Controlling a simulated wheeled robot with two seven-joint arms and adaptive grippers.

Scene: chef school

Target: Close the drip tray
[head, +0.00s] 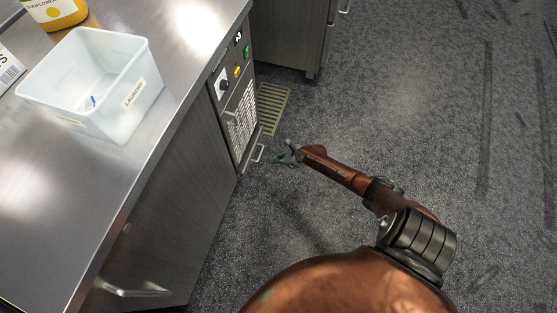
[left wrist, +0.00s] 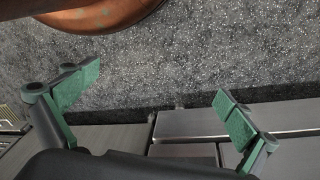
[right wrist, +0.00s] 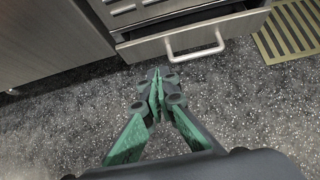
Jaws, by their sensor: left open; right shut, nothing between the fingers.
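The drip tray is a low metal drawer front (right wrist: 150,50) with a pale bar handle (right wrist: 196,42), seen at the top of the right wrist view. A dark gap behind its front shows it stands partly pulled out. In the head view its handle (head: 258,152) juts from the bottom of the appliance. My right gripper (head: 285,154) is close to the handle, on its outer side. In the right wrist view the right fingers (right wrist: 158,90) are shut and empty, apart from the handle. My left gripper (left wrist: 155,100) is open and empty above steel fronts and floor.
The appliance panel (head: 232,85) with knob and vents is built under the steel counter (head: 75,170). A white bin (head: 125,105) stands on the counter. A yellowish floor grate (head: 272,108) lies beyond the tray. The grey floor to the right is clear.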

